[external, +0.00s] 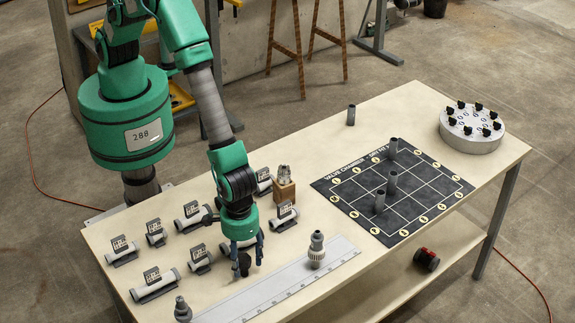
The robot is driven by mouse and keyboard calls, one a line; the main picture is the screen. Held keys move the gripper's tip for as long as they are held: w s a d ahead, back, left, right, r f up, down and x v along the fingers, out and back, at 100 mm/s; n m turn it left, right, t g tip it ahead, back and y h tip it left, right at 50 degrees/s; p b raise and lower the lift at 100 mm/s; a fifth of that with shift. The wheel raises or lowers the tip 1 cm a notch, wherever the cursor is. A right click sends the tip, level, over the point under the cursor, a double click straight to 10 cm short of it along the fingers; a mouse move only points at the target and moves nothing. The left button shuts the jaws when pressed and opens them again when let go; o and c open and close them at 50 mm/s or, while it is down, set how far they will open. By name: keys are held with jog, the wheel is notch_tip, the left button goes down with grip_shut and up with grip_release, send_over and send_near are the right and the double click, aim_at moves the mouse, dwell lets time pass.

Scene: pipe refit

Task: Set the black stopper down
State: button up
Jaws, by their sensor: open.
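My gripper (248,256) points down over the near left part of the table, beside the long pale ruled strip. Its blue fingers are open. A small black stopper (244,265) shows low between and beside the fingers. It appears to be at the table surface near the strip's edge, but I cannot tell whether a finger touches it. The fingers and the small size partly hide its shape.
The ruled strip (300,280) carries a grey fitting (317,252); another (183,309) stands near its left end. Several labelled pipe pieces (155,289) lie left. A wooden block (284,191) stands behind. The black grid mat (410,207) holds upright dark tubes. A round knobbed disc (471,140) sits far right.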

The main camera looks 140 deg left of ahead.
notch_tip(320, 180, up, 12)
dwell(0.6)
dwell(0.5)
notch_tip(320, 180, up, 18)
jog(key=m+t, duration=0.1)
jog(key=m, duration=0.3)
send_over(243, 258)
jog(key=s, duration=0.7)
jog(key=s+r+m+t, duration=0.2)
jog(key=s+r+m, duration=0.2)
jog(key=s+r, duration=0.75)
jog(key=s+r+m+t, duration=0.1)
jog(key=s+r+m, duration=0.2)
jog(key=s, duration=0.6)
jog(key=s+r+m, duration=0.3)
jog(key=s+r, duration=0.1)
jog(key=s, duration=0.4)
jog(key=s+a+r+m+t, duration=0.1)
jog(key=s+r+m, duration=0.2)
jog(key=s, duration=0.6)
jog(key=shift+s+r+m+t, duration=0.3)
jog(key=shift+s+m, duration=0.05)
jog(key=shift+m, duration=0.15)
